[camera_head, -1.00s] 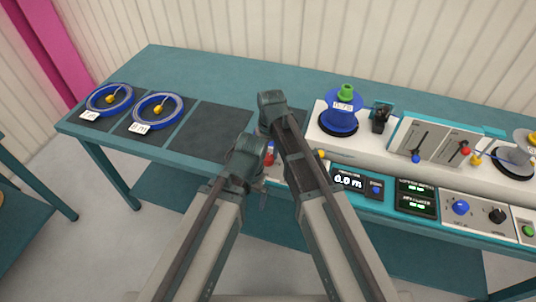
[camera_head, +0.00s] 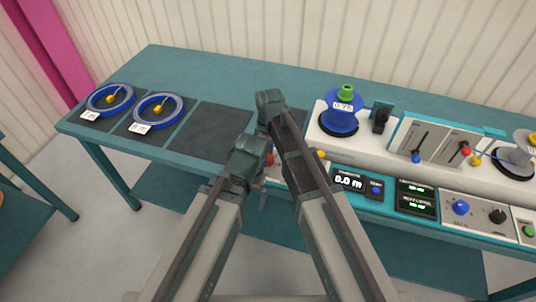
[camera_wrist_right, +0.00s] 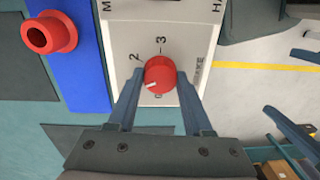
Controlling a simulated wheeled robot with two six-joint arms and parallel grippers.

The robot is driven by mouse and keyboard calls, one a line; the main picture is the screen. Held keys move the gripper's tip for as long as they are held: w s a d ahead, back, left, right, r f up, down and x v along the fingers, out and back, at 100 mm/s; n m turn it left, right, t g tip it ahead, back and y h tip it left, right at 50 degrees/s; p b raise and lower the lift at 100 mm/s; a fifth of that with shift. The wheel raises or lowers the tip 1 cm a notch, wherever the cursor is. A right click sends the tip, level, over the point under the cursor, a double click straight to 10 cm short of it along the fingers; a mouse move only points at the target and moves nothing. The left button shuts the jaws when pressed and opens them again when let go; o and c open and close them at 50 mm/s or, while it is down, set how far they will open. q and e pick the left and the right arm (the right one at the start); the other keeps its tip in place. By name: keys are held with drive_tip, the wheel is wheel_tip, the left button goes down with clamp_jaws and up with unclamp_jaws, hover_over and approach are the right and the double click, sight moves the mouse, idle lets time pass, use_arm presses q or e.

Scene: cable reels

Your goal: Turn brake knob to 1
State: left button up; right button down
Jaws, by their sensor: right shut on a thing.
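The red brake knob (camera_wrist_right: 160,75) sits on a white panel (camera_wrist_right: 125,40) in the right wrist view. The numbers 2 and 3 show above it. Its white pointer mark is on the lower left of the knob face, close to the left finger. No figure 1 can be made out. My right gripper (camera_wrist_right: 158,85) is shut on the knob, one finger on each side. I cannot make out my left gripper's fingers clearly.
A red cylinder (camera_wrist_right: 48,35) on a blue strip lies left of the knob. In the head view a blue spool (camera_head: 340,118), a display (camera_head: 348,181) and sliders (camera_head: 437,140) are on the console. Two blue reels (camera_head: 110,99) lie at the table's left.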

drive_tip(key=shift+n, duration=0.6)
drive_tip(key=shift+c, duration=1.6)
unclamp_jaws()
drive_tip(key=shift+r, duration=0.1)
wheel_tip(320, 180, up, 14)
drive_tip(key=p, duration=1.3)
drive_tip(key=shift+w+f+p, duration=0.2)
drive_tip(key=shift+w+p, duration=0.05)
drive_tip(key=shift+p, duration=0.15)
drive_tip(key=shift+f, duration=0.15)
drive_tip(key=f+b, duration=0.8)
drive_tip(key=b, duration=0.1)
drive_tip(key=f+b, duration=0.4)
drive_tip(key=f, duration=0.1)
drive_tip(key=shift+s+f, duration=0.1)
drive_tip(key=shift+s, duration=0.15)
